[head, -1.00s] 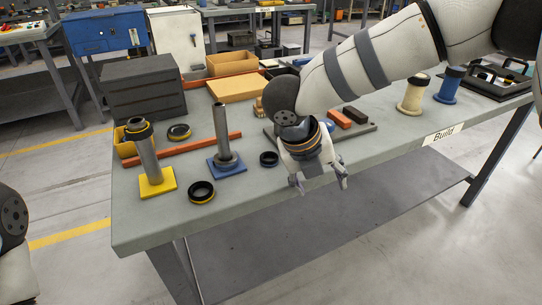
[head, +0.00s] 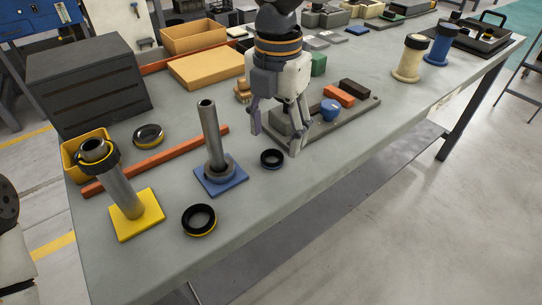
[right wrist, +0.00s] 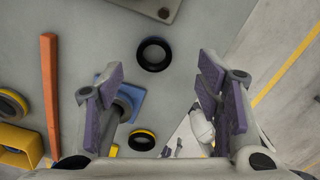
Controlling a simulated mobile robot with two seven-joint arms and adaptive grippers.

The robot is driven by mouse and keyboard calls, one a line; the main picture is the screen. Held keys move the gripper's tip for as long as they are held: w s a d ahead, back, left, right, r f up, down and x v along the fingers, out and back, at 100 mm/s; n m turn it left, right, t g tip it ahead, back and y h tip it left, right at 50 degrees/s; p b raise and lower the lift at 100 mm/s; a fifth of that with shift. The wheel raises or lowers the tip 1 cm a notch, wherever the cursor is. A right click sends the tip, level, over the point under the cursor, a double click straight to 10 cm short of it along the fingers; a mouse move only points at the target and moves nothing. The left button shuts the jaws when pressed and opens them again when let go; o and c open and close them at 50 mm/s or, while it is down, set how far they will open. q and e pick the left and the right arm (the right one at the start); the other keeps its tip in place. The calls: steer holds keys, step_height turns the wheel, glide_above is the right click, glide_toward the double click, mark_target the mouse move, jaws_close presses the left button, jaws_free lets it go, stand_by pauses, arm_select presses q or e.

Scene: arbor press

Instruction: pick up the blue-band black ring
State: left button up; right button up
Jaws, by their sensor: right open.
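The black ring with a faint blue band (head: 271,153) lies flat on the workbench, right of the blue-based post (head: 211,135). It also shows in the right wrist view (right wrist: 154,41), ahead of the space between my fingers. My right gripper (head: 275,143) points down, open and empty, above the bench close to the ring. Its spread fingers also show in the right wrist view (right wrist: 165,90); neither seems to touch the ring. My left gripper is not in view; only part of my left arm shows at the left edge.
A yellow-banded ring (head: 199,231) lies near the front edge, another (head: 148,142) by the dark drawer box (head: 90,85). A post with a yellow base (head: 138,225) carries a ring. An orange bar (head: 165,158) lies behind the posts. A grey plate (head: 352,120) holds blocks behind the ring.

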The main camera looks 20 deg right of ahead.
mark_target(272, 162)
steer(key=f, duration=0.5)
steer(key=shift+w+a+f+b, duration=0.1)
steer(key=shift+w+a+b, duration=0.1)
steer(key=shift+a+b, duration=0.1)
steer(key=shift+c, duration=0.4)
steer(key=c, duration=1.2)
steer(key=shift+c, duration=0.2)
